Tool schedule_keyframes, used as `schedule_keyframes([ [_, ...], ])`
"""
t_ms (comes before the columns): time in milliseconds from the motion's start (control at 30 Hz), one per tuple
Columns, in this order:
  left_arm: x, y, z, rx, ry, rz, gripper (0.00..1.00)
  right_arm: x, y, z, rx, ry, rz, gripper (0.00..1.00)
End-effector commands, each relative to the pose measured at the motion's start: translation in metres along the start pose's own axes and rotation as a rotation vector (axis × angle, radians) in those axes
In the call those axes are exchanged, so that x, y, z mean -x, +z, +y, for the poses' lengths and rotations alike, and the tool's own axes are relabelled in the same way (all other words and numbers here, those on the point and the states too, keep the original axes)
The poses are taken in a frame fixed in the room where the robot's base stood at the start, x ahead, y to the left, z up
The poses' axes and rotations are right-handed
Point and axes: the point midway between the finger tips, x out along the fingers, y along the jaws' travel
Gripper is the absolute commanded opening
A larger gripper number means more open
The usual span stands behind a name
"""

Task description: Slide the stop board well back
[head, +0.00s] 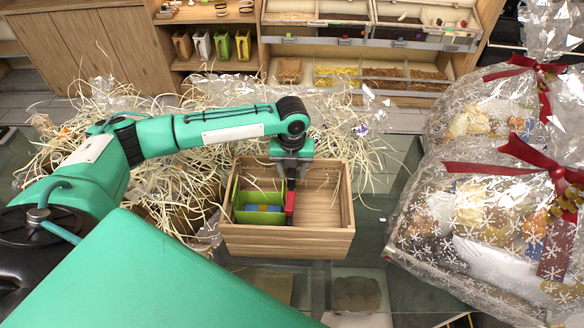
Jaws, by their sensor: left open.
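A light wooden crate (287,243) stands on the glass counter in the middle of the head view. My left gripper (291,205) points down into the crate, just right of the holder. No separate stop board can be made out with certainty; the gripper hides part of the crate's middle. My right gripper is not in view.
Pale straw (175,180) heaps left of and behind the crate. Wrapped hampers with red ribbons (490,225) stand close on the right. The crate's right half (325,205) looks empty. Shelves with bins (370,75) are at the back.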

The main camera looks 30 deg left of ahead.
Motion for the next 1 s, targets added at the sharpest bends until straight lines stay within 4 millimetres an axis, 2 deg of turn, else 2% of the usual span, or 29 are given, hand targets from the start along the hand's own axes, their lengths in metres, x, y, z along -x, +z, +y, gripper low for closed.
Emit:
schedule_keyframes([
  [33, 0.0, 0.0, 0.0, 0.0, 0.0, 0.0, 0.42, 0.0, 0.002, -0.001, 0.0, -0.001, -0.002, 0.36],
  [200, 0.0, 0.0, 0.0, 0.0, 0.0, 0.0, 0.08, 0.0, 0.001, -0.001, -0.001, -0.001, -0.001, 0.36],
  [267, 0.001, 0.0, 0.0, 0.0, 0.0, 0.0, 0.0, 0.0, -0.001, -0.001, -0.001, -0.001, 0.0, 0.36],
  [467, 0.001, 0.0, -0.003, 0.0, -0.001, 0.0, 0.0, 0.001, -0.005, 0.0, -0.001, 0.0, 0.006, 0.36],
  [800, 0.003, 0.001, -0.054, 0.001, -0.004, 0.0, 0.0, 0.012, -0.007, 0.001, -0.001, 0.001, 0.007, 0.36],
  [1000, 0.002, 0.001, -0.068, 0.002, -0.002, 0.0, 0.0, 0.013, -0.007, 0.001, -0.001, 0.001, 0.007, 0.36],
])
